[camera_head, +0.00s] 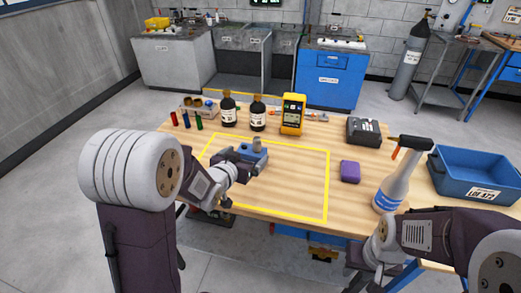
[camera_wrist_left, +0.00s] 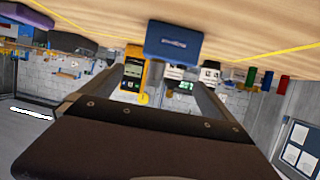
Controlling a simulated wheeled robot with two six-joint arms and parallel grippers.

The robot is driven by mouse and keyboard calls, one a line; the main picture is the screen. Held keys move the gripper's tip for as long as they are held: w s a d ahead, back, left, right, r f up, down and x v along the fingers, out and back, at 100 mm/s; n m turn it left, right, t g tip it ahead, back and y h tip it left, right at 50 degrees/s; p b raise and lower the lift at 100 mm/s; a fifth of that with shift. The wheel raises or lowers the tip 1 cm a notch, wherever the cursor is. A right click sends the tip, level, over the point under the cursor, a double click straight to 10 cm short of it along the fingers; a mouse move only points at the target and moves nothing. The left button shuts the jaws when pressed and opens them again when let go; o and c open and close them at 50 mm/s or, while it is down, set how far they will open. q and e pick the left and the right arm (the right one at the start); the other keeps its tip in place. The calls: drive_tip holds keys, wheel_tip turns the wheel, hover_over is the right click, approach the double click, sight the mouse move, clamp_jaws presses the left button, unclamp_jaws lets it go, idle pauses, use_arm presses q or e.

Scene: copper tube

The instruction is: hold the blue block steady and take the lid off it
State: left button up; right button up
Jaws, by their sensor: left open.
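The blue block (camera_head: 252,156) stands on the wooden table inside the yellow outline, with a grey cylindrical lid (camera_head: 257,144) on top. My left gripper (camera_head: 235,160) is open beside the block, at its left and near side, and partly covers it. In the left wrist view, which is upside down, the blue block (camera_wrist_left: 173,42) appears ahead, beyond and between the two spread fingers (camera_wrist_left: 155,90). I cannot tell whether the fingers touch it. My right gripper (camera_head: 362,265) is low at the table's front right edge, away from the block; its fingers are not clear.
A purple block (camera_head: 350,171), black case (camera_head: 363,131), spray bottle (camera_head: 394,184) and blue bin (camera_head: 478,174) are at right. The outline's right half is clear.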

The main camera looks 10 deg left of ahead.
sight(249, 158)
use_arm(q)
drive_tip(key=f, duration=0.2)
drive_tip(key=w+f+b, duration=0.1)
drive_tip(key=f, duration=0.1)
drive_tip(key=shift+a, duration=0.35)
drive_tip(key=shift+v, duration=1.1)
drive_tip(key=x, duration=0.4)
drive_tip(key=shift+w+f, duration=0.15)
drive_tip(key=shift+w+a+f+b, duration=0.1)
drive_tip(key=shift+w+b, duration=0.15)
drive_tip(key=shift+b, duration=0.05)
drive_tip(key=shift+w, duration=0.25)
drive_tip(key=x, duration=0.4)
drive_tip(key=shift+w+f, duration=0.3)
drive_tip(key=shift+f, duration=0.1)
drive_tip(key=shift+s+r, duration=0.15)
drive_tip(key=shift+c, duration=0.3)
use_arm(e)
wheel_tip(249, 158, down, 3)
drive_tip(key=shift+s+r, duration=0.1)
